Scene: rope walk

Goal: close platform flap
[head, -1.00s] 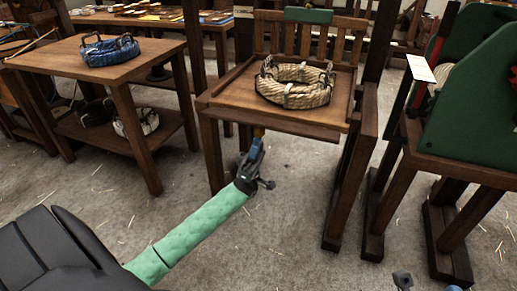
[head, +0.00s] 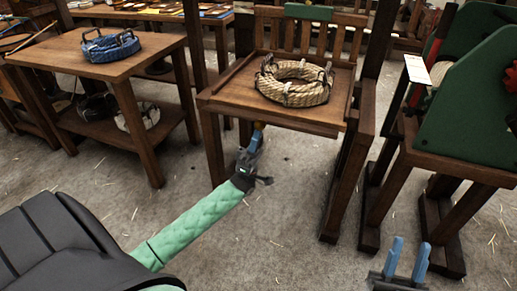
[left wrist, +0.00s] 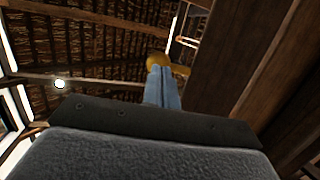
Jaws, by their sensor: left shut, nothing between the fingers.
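The wooden platform (head: 228,98) stands at upper centre in the head view, with a slatted back and raised side rails. Its front edge has no raised rail, and I cannot tell for sure which part is the flap. My left gripper (head: 257,137) is shut and empty, just under the platform's front edge. My right gripper (head: 409,258) is open and empty at lower right.
A rope coil (head: 293,83) lies on the platform. A table with a blue rope coil (head: 110,47) stands at left. A green-sided machine (head: 462,120) on a wooden stand is at right, close to my right gripper. The floor in front of the platform is clear.

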